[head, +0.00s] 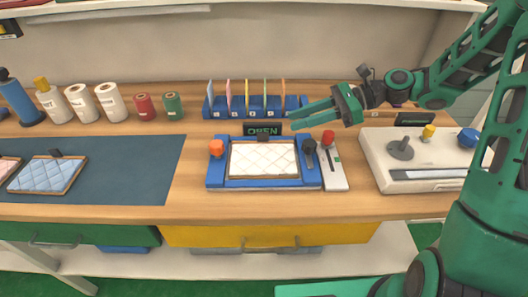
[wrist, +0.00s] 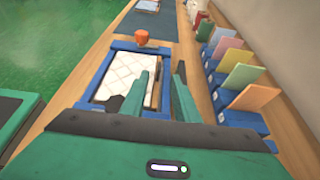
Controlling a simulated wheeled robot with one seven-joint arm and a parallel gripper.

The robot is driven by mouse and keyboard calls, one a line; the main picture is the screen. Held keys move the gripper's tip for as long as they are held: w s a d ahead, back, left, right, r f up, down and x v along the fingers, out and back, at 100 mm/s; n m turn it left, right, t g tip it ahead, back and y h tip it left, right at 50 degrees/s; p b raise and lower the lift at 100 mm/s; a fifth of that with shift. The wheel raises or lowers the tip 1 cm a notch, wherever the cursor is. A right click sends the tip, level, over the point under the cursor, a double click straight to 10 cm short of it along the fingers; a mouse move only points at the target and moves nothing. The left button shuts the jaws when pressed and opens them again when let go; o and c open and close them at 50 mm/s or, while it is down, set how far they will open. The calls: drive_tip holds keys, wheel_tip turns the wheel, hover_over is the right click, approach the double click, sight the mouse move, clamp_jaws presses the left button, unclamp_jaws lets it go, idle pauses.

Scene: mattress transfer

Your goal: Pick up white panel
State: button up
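The white panel (head: 264,160) is a quilted white pad with a thin wooden border and a black tab (head: 263,137) at its back edge. It lies flat in a blue fixture (head: 216,172) on the bench. It also shows in the wrist view (wrist: 119,74), partly hidden by a finger. My gripper (head: 292,119) is above and behind the fixture's back right side, apart from the panel. In the wrist view its two green fingers (wrist: 164,82) are spread with nothing between them.
An orange knob (head: 216,148) and a black lever (head: 310,150) flank the panel. An "OPEN" sign (head: 262,129) and a rack of coloured cards (head: 214,106) stand behind. A red-knobbed switch box (head: 334,178) and white console (head: 380,170) are right. A blue quilted panel (head: 46,176) lies on the dark mat (head: 130,170).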

sight(272, 141)
drive_tip(key=x, duration=0.3)
drive_tip(key=shift+w+a+f, duration=0.1)
drive_tip(key=shift+a+f, duration=0.05)
drive_tip(key=shift+f, duration=0.1)
drive_tip(key=shift+f+x, duration=0.2)
drive_tip(key=shift+x, duration=2.45)
clamp_jaws()
